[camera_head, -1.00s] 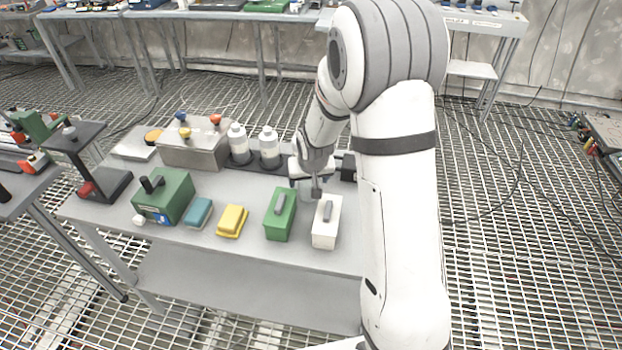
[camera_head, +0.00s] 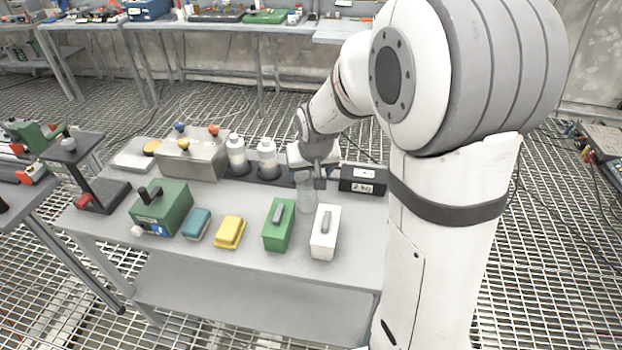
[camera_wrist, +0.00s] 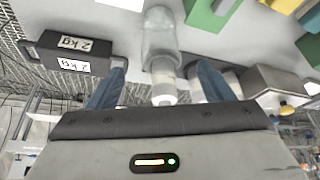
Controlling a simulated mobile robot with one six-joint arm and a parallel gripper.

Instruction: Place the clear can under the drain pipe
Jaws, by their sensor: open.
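The clear can (camera_head: 307,195) is a see-through cylinder. It stands on the grey table behind the white box and below my gripper (camera_head: 319,180). In the wrist view the clear can (camera_wrist: 159,32) lies ahead of the space between the two blue-grey fingers of my gripper (camera_wrist: 160,70). The fingers are apart and hold nothing. A white-capped bottle (camera_wrist: 163,85) lines up with the can there. I cannot make out a drain pipe in either view.
White-capped bottles (camera_head: 267,160) and a steel box with coloured knobs (camera_head: 193,158) stand at the back. A black 2 kg block (camera_head: 362,179) is right of my gripper. White (camera_head: 325,232), green (camera_head: 279,225) and yellow (camera_head: 230,233) items line the front.

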